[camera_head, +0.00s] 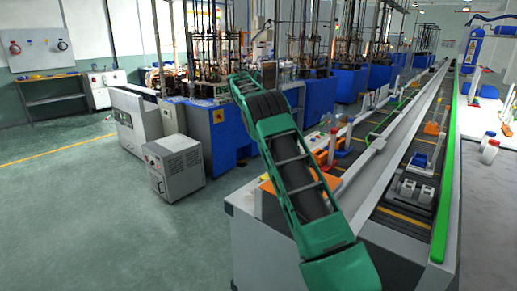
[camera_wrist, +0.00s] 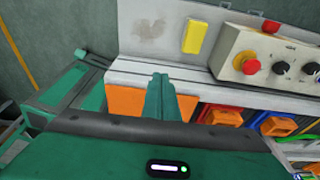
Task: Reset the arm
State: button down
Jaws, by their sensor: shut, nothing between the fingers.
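My green arm reaches from the bottom middle of the head view up and to the left. Its gripper end cannot be made out in that view. In the wrist view my gripper (camera_wrist: 160,95) shows its green fingers together, shut and empty. The fingers point toward a pale ledge at the foot of a light panel (camera_wrist: 155,35), with an orange part (camera_wrist: 135,104) below them. I cannot tell whether they touch the ledge.
A control box (camera_wrist: 270,62) with a red button and knobs is right of my gripper. A long conveyor bench (camera_head: 405,170) runs along the right. A grey cabinet (camera_head: 175,168) and blue machines (camera_head: 225,132) stand at left. Green floor (camera_head: 75,215) is clear at lower left.

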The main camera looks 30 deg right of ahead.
jog(key=shift+w+a, duration=0.2)
jog(key=shift+w, duration=0.15)
jog(key=s+r+n, duration=0.5)
jog(key=s+n, duration=0.2)
jog(key=s, duration=0.6)
jog(key=s+r+n, duration=0.4)
jog(key=s+n, duration=0.2)
jog(key=s, duration=0.8)
jog(key=s+a+f+n, duration=0.3)
jog(key=s+a+n, duration=0.1)
jog(key=s, duration=0.4)
jog(key=s+a+f+n+t, duration=0.1)
jog(key=s+a+f+n, duration=0.3)
jog(key=s, duration=0.5)
jog(key=s+a+f+n+t+y, duration=0.1)
jog(key=s+a+f+n, duration=0.3)
jog(key=s, duration=0.4)
jog(key=shift+s+n, duration=0.25)
jog(key=shift+n, duration=0.25)
jog(key=shift+a, duration=0.1)
